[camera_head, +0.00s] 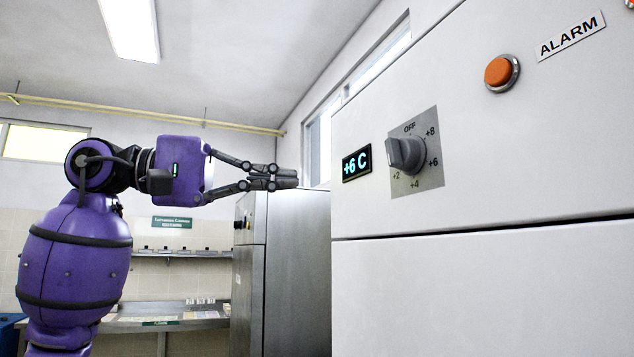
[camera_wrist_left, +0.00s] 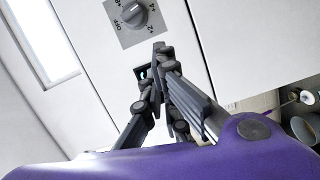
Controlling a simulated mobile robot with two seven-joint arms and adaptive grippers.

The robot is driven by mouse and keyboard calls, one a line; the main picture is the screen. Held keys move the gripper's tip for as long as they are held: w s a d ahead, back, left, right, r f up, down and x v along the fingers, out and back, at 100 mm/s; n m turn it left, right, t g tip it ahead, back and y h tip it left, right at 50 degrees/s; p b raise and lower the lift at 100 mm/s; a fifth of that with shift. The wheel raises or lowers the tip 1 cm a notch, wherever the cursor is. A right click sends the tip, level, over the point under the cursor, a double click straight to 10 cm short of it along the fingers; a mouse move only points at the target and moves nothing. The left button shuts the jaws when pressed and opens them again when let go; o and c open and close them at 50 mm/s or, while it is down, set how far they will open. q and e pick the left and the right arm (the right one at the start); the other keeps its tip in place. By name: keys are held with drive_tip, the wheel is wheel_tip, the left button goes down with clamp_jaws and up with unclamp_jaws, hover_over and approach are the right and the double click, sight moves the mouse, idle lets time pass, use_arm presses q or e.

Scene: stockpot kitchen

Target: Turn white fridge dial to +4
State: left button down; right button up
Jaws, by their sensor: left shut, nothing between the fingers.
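The grey fridge dial (camera_head: 405,155) sits on a grey plate (camera_head: 430,178) marked OFF, +2, +4, +6 and +8, on the white fridge front (camera_head: 480,160). The display (camera_head: 356,164) left of it reads +6 C. The dial also shows at the top of the left wrist view (camera_wrist_left: 133,16). My left gripper (camera_head: 292,177) is shut and empty, to the left of the display and dial and apart from the dial. It also shows in the left wrist view (camera_wrist_left: 160,52), where its fingers partly hide the display. My right gripper is not in view.
An orange button (camera_head: 500,73) with an ALARM label (camera_head: 571,35) is at the upper right of the fridge. A grey steel cabinet (camera_head: 298,260) stands beyond my left gripper. A steel counter (camera_head: 170,318) and shelf are at the back wall.

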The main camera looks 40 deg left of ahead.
sight(400, 153)
use_arm(q)
drive_tip(key=w+d+n, duration=0.1)
drive_tip(key=w, duration=0.1)
drive_tip(key=w+d+r+n+p, duration=0.1)
drive_tip(key=w+d, duration=0.1)
drive_tip(key=w, duration=0.1)
drive_tip(key=w+d+r+n, duration=0.1)
drive_tip(key=w+n, duration=0.1)
drive_tip(key=shift+w+d+r+t+p, duration=0.2)
drive_tip(key=shift+w+d+t+p, duration=0.1)
drive_tip(key=shift+w+d+p, duration=0.05)
drive_tip(key=d, duration=0.2)
drive_tip(key=d+p, duration=0.1)
drive_tip(key=d, duration=0.1)
drive_tip(key=shift+s+r, duration=0.15)
drive_tip(key=shift+s, duration=0.15)
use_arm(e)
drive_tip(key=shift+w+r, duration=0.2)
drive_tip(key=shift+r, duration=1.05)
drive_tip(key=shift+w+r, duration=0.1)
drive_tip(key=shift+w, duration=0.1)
